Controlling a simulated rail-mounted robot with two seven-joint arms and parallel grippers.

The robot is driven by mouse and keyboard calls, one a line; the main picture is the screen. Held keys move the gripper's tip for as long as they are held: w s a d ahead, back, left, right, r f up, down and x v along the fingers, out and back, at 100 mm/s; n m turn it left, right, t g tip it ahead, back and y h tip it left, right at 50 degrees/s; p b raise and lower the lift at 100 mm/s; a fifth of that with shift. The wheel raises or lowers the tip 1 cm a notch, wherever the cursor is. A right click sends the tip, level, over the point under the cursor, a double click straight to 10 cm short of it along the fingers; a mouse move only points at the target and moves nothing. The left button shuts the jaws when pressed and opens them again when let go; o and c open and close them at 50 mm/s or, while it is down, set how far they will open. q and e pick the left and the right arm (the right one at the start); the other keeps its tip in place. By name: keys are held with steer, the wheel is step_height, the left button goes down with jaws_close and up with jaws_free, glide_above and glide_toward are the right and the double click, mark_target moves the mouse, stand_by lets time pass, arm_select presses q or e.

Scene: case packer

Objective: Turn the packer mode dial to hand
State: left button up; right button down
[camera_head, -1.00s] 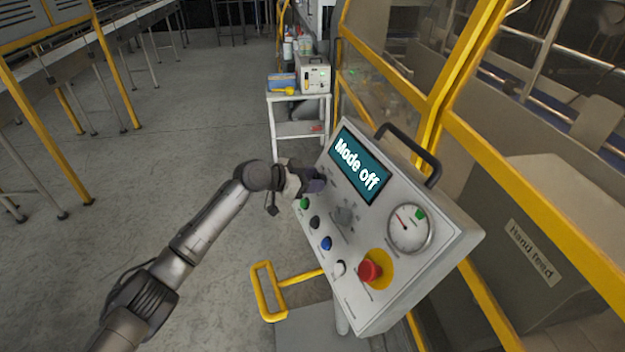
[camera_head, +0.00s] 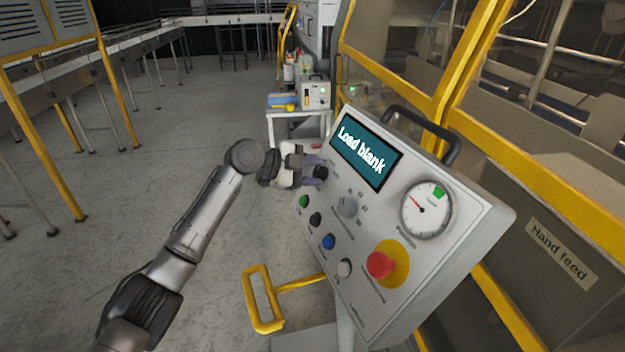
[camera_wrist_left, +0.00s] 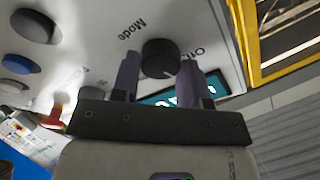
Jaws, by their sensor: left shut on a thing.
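The packer mode dial (camera_head: 321,172) is a black round knob at the upper left of the grey control panel (camera_head: 375,290). It also shows in the left wrist view (camera_wrist_left: 160,57), beside the printed word "Mode". My left gripper (camera_head: 313,171) comes in from the left and is shut on the dial, one finger on each side. In the left wrist view the fingers (camera_wrist_left: 160,70) flank the knob. The panel's screen (camera_head: 366,152) reads "Load blank". The dial's pointer position cannot be made out. My right gripper is not in view.
A grey selector knob (camera_head: 348,207), several coloured push buttons, a red mushroom button (camera_head: 381,265) and a gauge (camera_head: 427,208) sit close by on the panel. A black handle (camera_head: 425,130) tops it. A yellow guard frame stands behind; open floor lies left.

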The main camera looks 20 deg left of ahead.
arm_select(q)
steer(key=shift+m+b, duration=0.3)
steer(key=shift+m, duration=0.4)
steer(key=o, duration=0.9)
steer(key=shift+b+v, duration=0.6)
steer(key=shift+v, duration=6.3)
steer(key=shift+w+r, duration=0.1)
